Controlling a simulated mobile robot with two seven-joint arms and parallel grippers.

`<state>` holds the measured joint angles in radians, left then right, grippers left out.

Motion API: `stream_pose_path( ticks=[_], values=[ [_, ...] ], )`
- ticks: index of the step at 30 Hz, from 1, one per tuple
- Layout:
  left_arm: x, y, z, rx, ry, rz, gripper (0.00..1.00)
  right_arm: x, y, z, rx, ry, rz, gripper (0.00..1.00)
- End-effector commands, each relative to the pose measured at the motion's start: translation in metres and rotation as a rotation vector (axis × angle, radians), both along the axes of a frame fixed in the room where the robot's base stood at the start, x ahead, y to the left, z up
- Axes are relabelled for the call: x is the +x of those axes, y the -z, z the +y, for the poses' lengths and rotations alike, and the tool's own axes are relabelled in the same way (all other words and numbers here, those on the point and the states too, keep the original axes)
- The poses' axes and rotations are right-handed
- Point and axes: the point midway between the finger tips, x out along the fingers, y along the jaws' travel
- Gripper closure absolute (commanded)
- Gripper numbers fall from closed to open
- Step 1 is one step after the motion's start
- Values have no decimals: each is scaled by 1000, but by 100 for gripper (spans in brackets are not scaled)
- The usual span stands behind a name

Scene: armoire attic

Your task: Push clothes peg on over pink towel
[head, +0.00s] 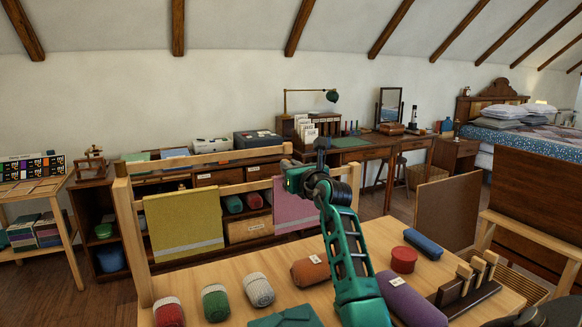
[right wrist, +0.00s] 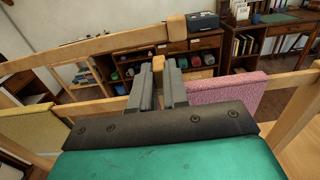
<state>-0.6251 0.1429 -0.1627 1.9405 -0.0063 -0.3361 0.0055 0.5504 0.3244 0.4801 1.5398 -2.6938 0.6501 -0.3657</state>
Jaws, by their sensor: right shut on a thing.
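The pink towel (head: 293,206) hangs over the lower rail of a wooden rack, right of a yellow towel (head: 185,222). My right gripper (head: 290,174) is up at the rack, close to the pink towel in the head view and partly in front of it. In the right wrist view its grey fingers (right wrist: 160,82) are shut on a small wooden piece, seemingly the clothes peg (right wrist: 159,62), mostly hidden between them. The pink towel (right wrist: 220,97) is right of the fingers there, apart from the peg in the picture. My left gripper is out of view.
The rack's top bar (right wrist: 95,48) crosses beyond the fingers. On the table are rolled cloths, a red round tin (head: 403,260), a blue brush-like item (head: 423,244) and a dark holder (head: 468,290) with upright wooden pegs. Shelves stand behind the rack.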

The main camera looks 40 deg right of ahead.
Motion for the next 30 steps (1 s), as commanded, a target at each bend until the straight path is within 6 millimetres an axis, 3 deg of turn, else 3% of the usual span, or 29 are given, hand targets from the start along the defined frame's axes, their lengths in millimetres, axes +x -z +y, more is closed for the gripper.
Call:
stream_pose_path(
  ticks=[4,5,14,23,30],
  values=[
    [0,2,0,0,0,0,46,0,4,0,0,0,0,100],
    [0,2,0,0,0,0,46,0,4,0,0,0,0,84],
    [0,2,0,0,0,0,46,0,3,0,0,0,0,56],
    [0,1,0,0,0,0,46,-2,3,1,-1,0,0,56],
    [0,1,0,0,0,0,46,-27,4,8,-2,1,0,56]
  ],
)
